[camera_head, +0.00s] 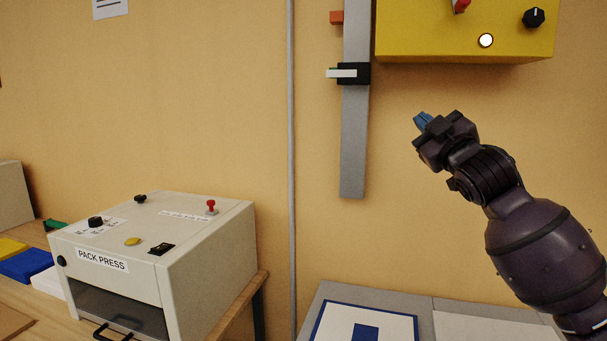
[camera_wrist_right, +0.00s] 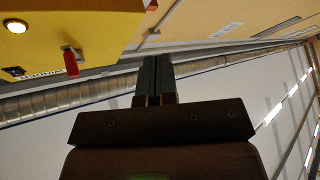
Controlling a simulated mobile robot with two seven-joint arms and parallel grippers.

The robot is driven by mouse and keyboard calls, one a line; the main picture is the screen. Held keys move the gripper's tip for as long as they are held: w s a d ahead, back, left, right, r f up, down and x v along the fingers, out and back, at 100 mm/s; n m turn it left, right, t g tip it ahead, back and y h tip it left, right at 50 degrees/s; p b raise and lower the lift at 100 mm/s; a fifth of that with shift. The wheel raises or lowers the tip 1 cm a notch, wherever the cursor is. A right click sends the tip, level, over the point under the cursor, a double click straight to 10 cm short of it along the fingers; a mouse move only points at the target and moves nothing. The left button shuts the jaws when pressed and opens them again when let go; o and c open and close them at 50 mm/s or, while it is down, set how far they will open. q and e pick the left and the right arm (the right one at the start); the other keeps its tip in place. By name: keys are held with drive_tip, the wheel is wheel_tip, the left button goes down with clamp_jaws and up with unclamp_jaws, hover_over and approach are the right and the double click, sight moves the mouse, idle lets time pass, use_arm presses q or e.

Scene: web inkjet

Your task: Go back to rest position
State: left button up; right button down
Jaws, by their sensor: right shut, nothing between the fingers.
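My right gripper (camera_head: 421,121) is raised in front of the tan wall, just below the yellow control box (camera_head: 460,45) in the head view. Its blue-tipped fingers point up and left, and they are shut with nothing between them. In the right wrist view the closed fingers (camera_wrist_right: 154,80) stand together in the middle, with the yellow box (camera_wrist_right: 60,45) and its red switch (camera_wrist_right: 70,61) at the left. My left gripper is not in view.
A grey rail (camera_head: 354,130) with a black-and-white slider (camera_head: 348,73) hangs left of the gripper. The cream pack press (camera_head: 205,235) stands on a wooden table at the lower left. A grey surface with a blue-bordered panel (camera_head: 340,315) lies below. Open space lies between the gripper and this surface.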

drive_tip(key=s+d+f+m+g+h, duration=0.1)
drive_tip(key=s+f+m, duration=0.15)
drive_tip(key=f, duration=0.95)
drive_tip(key=s+f+m+g+h, duration=0.1)
drive_tip(key=s+f, duration=0.3)
drive_tip(key=f, duration=0.8)
drive_tip(key=s+d+f+m+g+h, duration=0.1)
drive_tip(key=s+f+m+g, duration=0.15)
drive_tip(key=f, duration=0.95)
drive_tip(key=s+d+f+m+g+h, duration=0.2)
drive_tip(key=s+f+m+g+h, duration=0.1)
drive_tip(key=s+f, duration=2.4)
drive_tip(key=shift+s+d+m+g, duration=0.2)
drive_tip(key=shift+d+m+g, duration=0.15)
drive_tip(key=shift+m+g, duration=0.7)
drive_tip(key=shift+n, duration=0.25)
